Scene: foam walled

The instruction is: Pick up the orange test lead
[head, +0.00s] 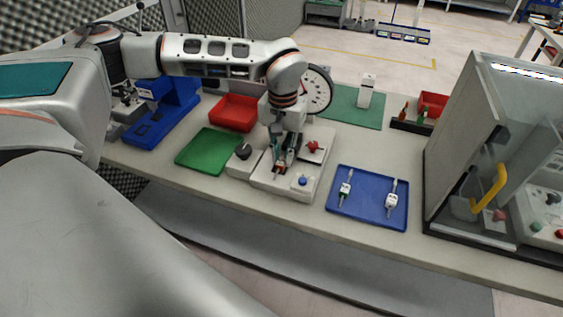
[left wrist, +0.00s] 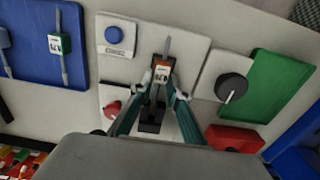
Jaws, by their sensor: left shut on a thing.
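The orange test lead (left wrist: 162,68) has an orange and white body and a thin grey tip. My left gripper (left wrist: 158,85) is shut on it, with one finger on each side of its body. In the head view my left gripper (head: 281,163) points down over a pale panel (head: 268,183), and the lead's orange part (head: 279,169) shows small between the fingers. I cannot tell whether the lead touches the panel. A black piece (left wrist: 152,122) shows behind the lead in the left wrist view. My right gripper is not in view.
The panel carries a red knob (head: 313,146) and a blue button (head: 303,181). A black dial (head: 243,151) sits left of it, near a green tray (head: 208,151) and red bin (head: 235,112). A blue tray (head: 368,215) holds two other leads. A clear-fronted cabinet (head: 470,150) stands right.

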